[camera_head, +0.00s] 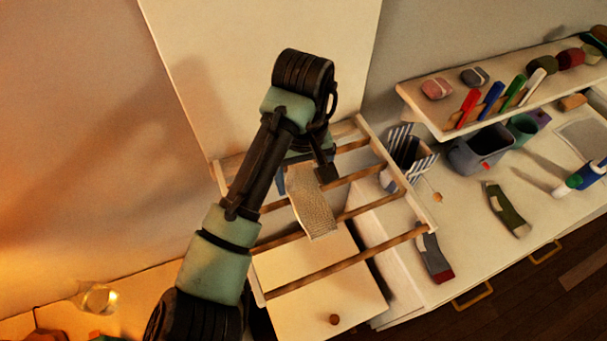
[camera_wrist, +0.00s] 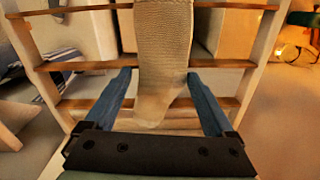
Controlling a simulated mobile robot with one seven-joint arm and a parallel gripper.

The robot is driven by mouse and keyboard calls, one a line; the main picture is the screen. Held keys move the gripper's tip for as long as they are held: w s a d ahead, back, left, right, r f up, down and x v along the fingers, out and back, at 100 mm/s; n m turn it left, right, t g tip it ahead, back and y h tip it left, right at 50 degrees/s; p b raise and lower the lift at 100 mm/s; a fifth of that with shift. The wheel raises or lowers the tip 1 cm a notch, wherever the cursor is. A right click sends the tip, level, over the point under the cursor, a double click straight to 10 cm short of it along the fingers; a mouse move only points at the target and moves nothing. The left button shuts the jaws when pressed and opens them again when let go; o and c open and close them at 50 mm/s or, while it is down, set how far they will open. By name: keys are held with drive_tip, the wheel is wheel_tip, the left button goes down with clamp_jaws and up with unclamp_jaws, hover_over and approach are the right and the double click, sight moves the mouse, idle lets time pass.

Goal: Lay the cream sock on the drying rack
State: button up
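The cream sock (camera_head: 313,205) lies across the wooden bars of the drying rack (camera_head: 345,267), its ribbed part over the bars. In the wrist view the sock (camera_wrist: 163,40) runs down the middle, with its narrower end (camera_wrist: 152,108) low between my fingers. My gripper (camera_wrist: 158,74) is open, with its two blue fingers spread on either side of the sock. Gaps show beside the sock's lower part; contact near the fingertips is hard to tell. In the head view my gripper (camera_head: 303,172) is over the rack's back part, partly hidden by my arm.
Right of the rack, a white dresser top holds a striped holder (camera_head: 407,155), a grey bin (camera_head: 482,150), a green sock (camera_head: 507,210) and a grey-and-red sock (camera_head: 434,258). A shelf (camera_head: 440,118) with pens and small items stands above. A tall pale panel (camera_head: 230,60) rises behind the rack.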

drive_tip(key=shift+o, duration=0.6)
wheel_tip(320, 180, up, 12)
drive_tip(key=p, duration=0.1)
drive_tip(key=shift+r, duration=0.2)
drive_tip(key=w+d+r+m+t+h, duration=0.2)
drive_tip(key=w+d+r+t+h, duration=0.1)
drive_tip(key=d+r, duration=0.25)
drive_tip(key=w+d+r+m+t+h, duration=0.2)
drive_tip(key=w+d+r+t, duration=0.15)
drive_tip(key=d, duration=0.35)
wheel_tip(320, 180, up, 28)
drive_tip(key=m+t+h, duration=0.1)
drive_tip(key=t+h, duration=0.2)
drive_tip(key=t, duration=1.2)
hover_over(303, 183)
drive_tip(key=d, duration=0.7)
drive_tip(key=s+a+r+n+t+y, duration=0.2)
drive_tip(key=s+a+r+t+y, duration=0.4)
drive_tip(key=s+a+y, duration=0.1)
drive_tip(key=shift+s+a+y, duration=0.3)
drive_tip(key=shift+s+a, duration=0.35)
drive_tip(key=shift+a, duration=0.55)
